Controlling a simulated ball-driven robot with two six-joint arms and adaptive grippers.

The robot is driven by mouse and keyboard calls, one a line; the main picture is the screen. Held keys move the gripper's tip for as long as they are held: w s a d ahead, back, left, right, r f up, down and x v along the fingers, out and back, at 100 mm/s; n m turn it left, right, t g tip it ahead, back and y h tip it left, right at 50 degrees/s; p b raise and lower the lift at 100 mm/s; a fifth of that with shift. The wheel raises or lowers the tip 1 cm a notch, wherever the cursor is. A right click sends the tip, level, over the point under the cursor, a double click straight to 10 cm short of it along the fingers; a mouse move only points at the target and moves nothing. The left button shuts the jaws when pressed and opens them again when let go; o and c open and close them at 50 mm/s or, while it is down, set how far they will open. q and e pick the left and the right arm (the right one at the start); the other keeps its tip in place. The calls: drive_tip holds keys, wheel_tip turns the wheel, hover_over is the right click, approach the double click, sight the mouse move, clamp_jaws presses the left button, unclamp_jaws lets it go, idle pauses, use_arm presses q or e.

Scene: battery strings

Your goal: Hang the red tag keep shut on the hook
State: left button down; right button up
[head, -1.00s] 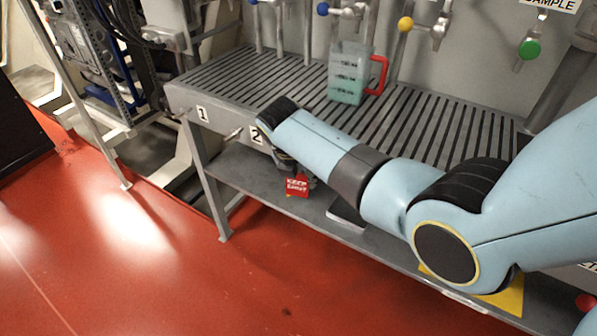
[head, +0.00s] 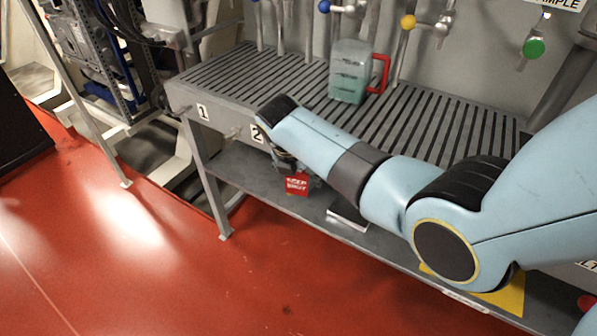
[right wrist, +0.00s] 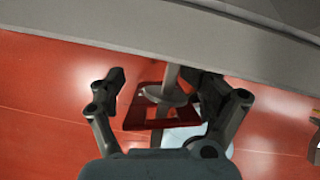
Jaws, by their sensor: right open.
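The red tag (head: 298,184), with white lettering on its face, hangs below the front edge of the bench, just under my right gripper (head: 284,160). In the right wrist view, my right gripper (right wrist: 155,78) is open, with its fingers apart on either side of a grey peg-like hook (right wrist: 171,76) with a round disc at its end. The dark red tag (right wrist: 152,122) lies between the fingers at this hook; its opening seems to be around the peg, but I cannot tell surely. My forearm hides the hook in the head view. My left gripper is out of view.
The slatted bench (head: 235,85) carries a measuring jug (head: 347,85) with a red handle. Its front edge has labels 1 (head: 202,110) and 2 (head: 257,134), with a peg beside each. A lower shelf (head: 240,175) runs beneath. Red floor (head: 150,260) is clear in front.

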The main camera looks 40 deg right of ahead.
drive_tip(key=shift+w+d+r, duration=0.35)
drive_tip(key=shift+d+r, duration=0.15)
drive_tip(key=shift+r, duration=0.05)
drive_tip(key=s+a+f+v, duration=0.1)
drive_tip(key=v, duration=1)
drive_tip(key=s+d+f+m+y+b, duration=0.1)
drive_tip(key=s+f+m+b, duration=0.1)
drive_tip(key=s+f+m, duration=1)
drive_tip(key=s+d+f+m+g+y+b, duration=0.1)
drive_tip(key=s+f+m, duration=1.2)
drive_tip(key=s+f, duration=1.6)
drive_tip(key=shift+s+d+f+y+b, duration=0.25)
drive_tip(key=shift+s+y+b, duration=0.35)
drive_tip(key=shift+s, duration=1.65)
drive_tip(key=shift+r, duration=0.1)
